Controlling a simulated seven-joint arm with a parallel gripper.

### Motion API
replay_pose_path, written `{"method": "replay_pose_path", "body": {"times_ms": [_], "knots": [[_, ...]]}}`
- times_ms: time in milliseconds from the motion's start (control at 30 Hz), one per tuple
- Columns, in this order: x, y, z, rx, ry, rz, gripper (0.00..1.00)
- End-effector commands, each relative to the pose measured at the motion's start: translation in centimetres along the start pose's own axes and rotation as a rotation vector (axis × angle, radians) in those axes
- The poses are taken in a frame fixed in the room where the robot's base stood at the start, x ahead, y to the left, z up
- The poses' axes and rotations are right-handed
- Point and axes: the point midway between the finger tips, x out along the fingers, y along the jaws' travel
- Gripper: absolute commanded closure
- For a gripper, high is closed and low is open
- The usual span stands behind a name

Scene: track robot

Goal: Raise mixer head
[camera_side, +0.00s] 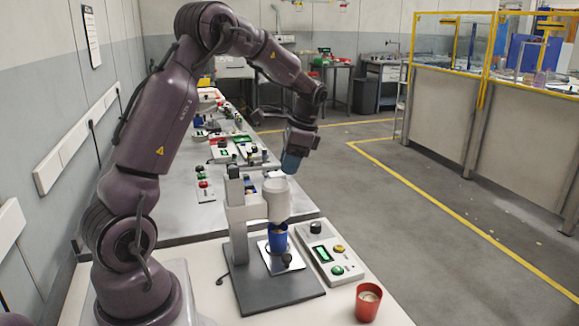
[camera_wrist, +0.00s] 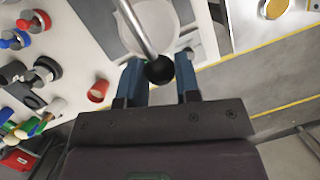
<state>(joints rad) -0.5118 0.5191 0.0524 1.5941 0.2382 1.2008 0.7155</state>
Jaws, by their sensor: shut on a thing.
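The mixer stands on a dark base plate (camera_side: 275,293) in the side view, with a pale upright column (camera_side: 238,230) and a white cylindrical mixer head (camera_side: 277,203). A blue cup (camera_side: 278,239) sits under the head on a small light plate. My gripper (camera_side: 290,163) has blue fingers and is just above the head. In the wrist view, my gripper (camera_wrist: 159,84) is shut on a round black knob (camera_wrist: 159,70) at the end of a metal rod (camera_wrist: 136,27). The pale head is partly visible behind the rod. The knob is hidden by the fingers in the side view.
A control box (camera_side: 328,255) with a knob, green display and buttons stands right of the mixer. A red cup (camera_side: 368,302) stands near the front edge. Several button boxes and devices crowd the bench (camera_side: 185,227) behind. Open floor lies to the right.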

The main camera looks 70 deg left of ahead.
Motion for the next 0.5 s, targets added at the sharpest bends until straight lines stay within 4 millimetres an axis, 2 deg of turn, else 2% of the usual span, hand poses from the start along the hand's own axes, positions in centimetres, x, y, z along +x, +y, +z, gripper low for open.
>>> {"method": "replay_pose_path", "body": {"times_ms": [500], "knots": [[-4.8, 0.0, 2.8, -0.053, 0.385, -0.099, 1.0]]}}
